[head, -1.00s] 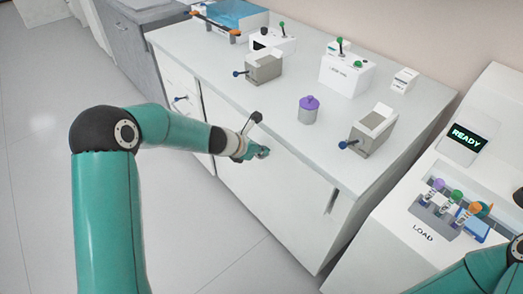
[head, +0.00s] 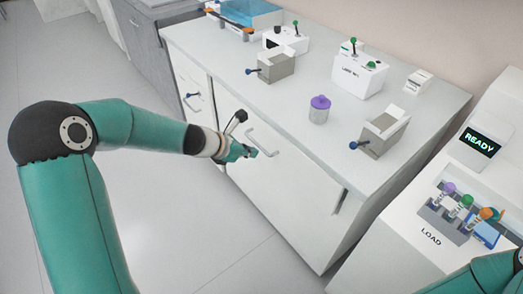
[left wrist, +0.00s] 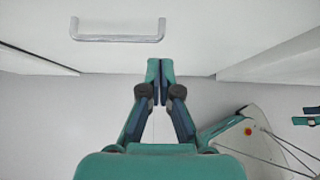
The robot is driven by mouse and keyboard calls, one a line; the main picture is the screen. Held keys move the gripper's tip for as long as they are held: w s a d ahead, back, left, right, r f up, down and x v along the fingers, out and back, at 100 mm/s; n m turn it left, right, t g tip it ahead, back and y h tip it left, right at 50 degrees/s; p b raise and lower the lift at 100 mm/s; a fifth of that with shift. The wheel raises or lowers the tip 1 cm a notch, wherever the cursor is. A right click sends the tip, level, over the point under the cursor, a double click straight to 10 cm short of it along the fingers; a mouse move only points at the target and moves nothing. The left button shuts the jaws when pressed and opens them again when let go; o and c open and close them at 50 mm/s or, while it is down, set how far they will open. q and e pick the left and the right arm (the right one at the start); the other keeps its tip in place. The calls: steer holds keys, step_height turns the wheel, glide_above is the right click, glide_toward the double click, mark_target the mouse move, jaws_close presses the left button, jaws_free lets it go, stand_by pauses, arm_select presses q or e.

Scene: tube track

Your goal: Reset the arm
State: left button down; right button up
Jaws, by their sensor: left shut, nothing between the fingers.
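My left gripper (head: 246,153) is shut and empty in the head view, in front of the counter's front face and close to a drawer handle (head: 264,142). In the left wrist view the left gripper's fingertips (left wrist: 160,68) are together, pointing at the white front below a handle (left wrist: 117,38). I cannot tell from the head view whether the fingertips touch the front. My right arm shows only as a green part at the lower right of the head view; its gripper is not visible.
The white counter (head: 291,107) carries a purple-lidded jar (head: 319,113), two grey boxes with blue knobs (head: 277,67) (head: 382,134) and a white device with a green knob (head: 357,78). At right, a READY machine (head: 420,222) holds a rack of capped tubes (head: 447,212).

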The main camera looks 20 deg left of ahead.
arm_select(q)
steer(key=s+d+f+m+g+p, duration=0.2)
steer(key=s+d+f+m+p, duration=0.1)
steer(key=s+m, duration=0.6)
steer(key=s+d+f+m+g+p, duration=0.3)
steer(key=s+d+f+m+p, duration=0.1)
steer(key=s+m, duration=0.5)
steer(key=s+d+f+m+g+p, duration=0.2)
steer(key=s+d+f+m+p, duration=0.2)
steer(key=s+m, duration=0.5)
steer(key=shift+s+d+f+m+g+y+p, duration=0.15)
steer(key=shift+d+f+m+g+y+p, duration=0.15)
steer(key=shift+d+m+p, duration=0.4)
